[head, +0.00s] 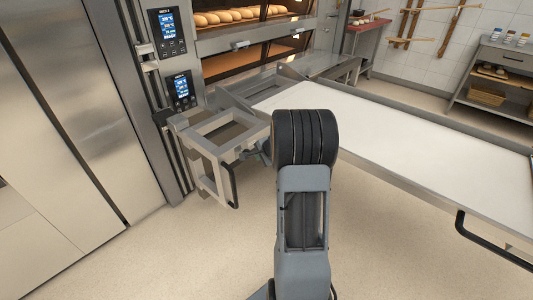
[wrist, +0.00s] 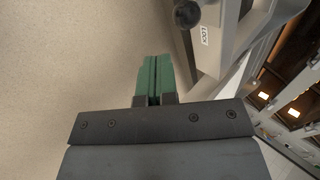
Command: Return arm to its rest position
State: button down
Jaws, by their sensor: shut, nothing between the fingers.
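My gripper (wrist: 155,78) shows in the wrist view with its two green fingers closed together and nothing between them. It is over the pale floor, beside a grey metal frame (wrist: 218,58) with a label and a black knob (wrist: 187,14). Whether it touches the frame I cannot tell, but a gap of floor shows between them. In the head view my arm (head: 303,215) stands upright in the middle. It hides most of my gripper there.
The deck oven (head: 222,43) holds bread loaves (head: 225,16) at the back. A metal frame with a black handle (head: 233,186) stands left of my arm. A loader with a white belt (head: 420,140) extends right. Open floor (head: 180,255) lies in front.

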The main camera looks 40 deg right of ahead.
jog(key=s+a+r+n+g+y+p, duration=0.2)
jog(key=s+a+r+n+g+p, duration=0.2)
jog(key=s+a+r+n+p, duration=0.5)
jog(key=s+a+r+n+h+p, duration=0.1)
jog(key=s+a+r+n+p, duration=0.3)
jog(key=r, duration=0.7)
jog(key=s+a+r+n+p, duration=0.5)
jog(key=s+a+r+p, duration=0.3)
jog(key=a+r, duration=0.4)
jog(key=shift+s+a+g+h, duration=0.3)
jog(key=shift+s+a+h, duration=0.1)
jog(key=shift+s+a, duration=0.15)
